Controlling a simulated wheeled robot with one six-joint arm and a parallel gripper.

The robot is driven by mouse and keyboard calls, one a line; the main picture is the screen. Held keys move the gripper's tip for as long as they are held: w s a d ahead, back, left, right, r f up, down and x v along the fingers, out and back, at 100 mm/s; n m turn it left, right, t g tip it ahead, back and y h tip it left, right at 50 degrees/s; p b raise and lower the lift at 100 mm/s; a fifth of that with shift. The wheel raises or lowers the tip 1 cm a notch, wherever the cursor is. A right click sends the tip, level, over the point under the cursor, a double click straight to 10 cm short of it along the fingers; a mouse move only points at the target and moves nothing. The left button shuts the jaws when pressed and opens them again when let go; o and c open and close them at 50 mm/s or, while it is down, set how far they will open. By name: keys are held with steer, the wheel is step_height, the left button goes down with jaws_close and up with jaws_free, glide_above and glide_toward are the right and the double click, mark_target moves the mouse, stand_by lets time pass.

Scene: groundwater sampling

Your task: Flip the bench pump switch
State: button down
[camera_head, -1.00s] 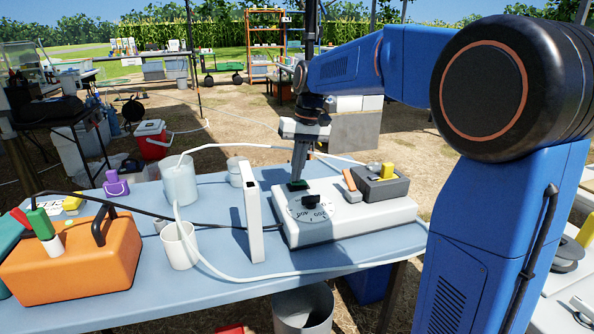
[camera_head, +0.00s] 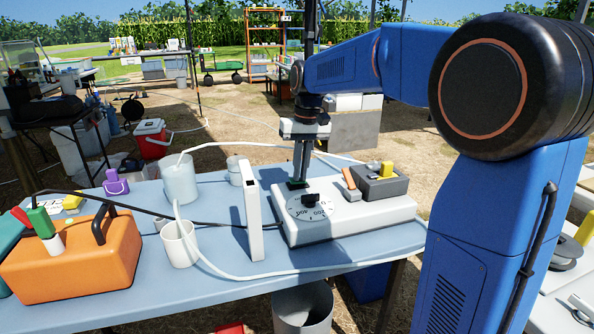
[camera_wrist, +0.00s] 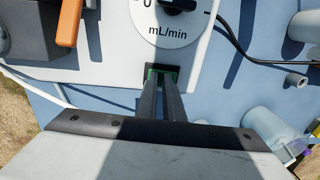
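The bench pump (camera_head: 370,216) is a white box on the blue table, with a round dial (camera_head: 325,212) on top. Its switch, a small green part in a black frame (camera_head: 298,184), sits near the box edge behind the dial. It also shows in the wrist view (camera_wrist: 163,69), beyond the dial plate (camera_wrist: 172,32) marked mL/min. My gripper (camera_head: 300,178) points down at the switch. In the wrist view its two thin fingers (camera_wrist: 160,84) are close together, tips at the green part and partly covering it. I cannot tell whether they touch it.
A white upright panel (camera_head: 253,220), a beaker (camera_head: 179,182) and a cup (camera_head: 180,246) stand left of the pump. A grey block (camera_head: 380,186) with yellow and orange-brown parts sits on the pump's right. Tubing and a black cable cross the table. An orange case (camera_head: 75,265) is at left.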

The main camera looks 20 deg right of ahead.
steer(key=shift+d+f, duration=0.1)
steer(key=shift+f, duration=0.15)
step_height(320, 180, up, 14)
steer(key=d, duration=0.1)
steer(key=shift+r, duration=0.25)
steer(key=shift+d, duration=0.1)
stand_by(0.4)
steer(key=shift+w+y, duration=0.1)
steer(key=shift+y, duration=0.4)
steer(key=f, duration=0.4)
steer(key=a+f, duration=0.1)
steer(key=f, duration=0.4)
steer(key=a+f, duration=0.1)
steer(key=f, duration=0.3)
steer(key=shift+a+f, duration=0.25)
steer(key=shift+f, duration=0.1)
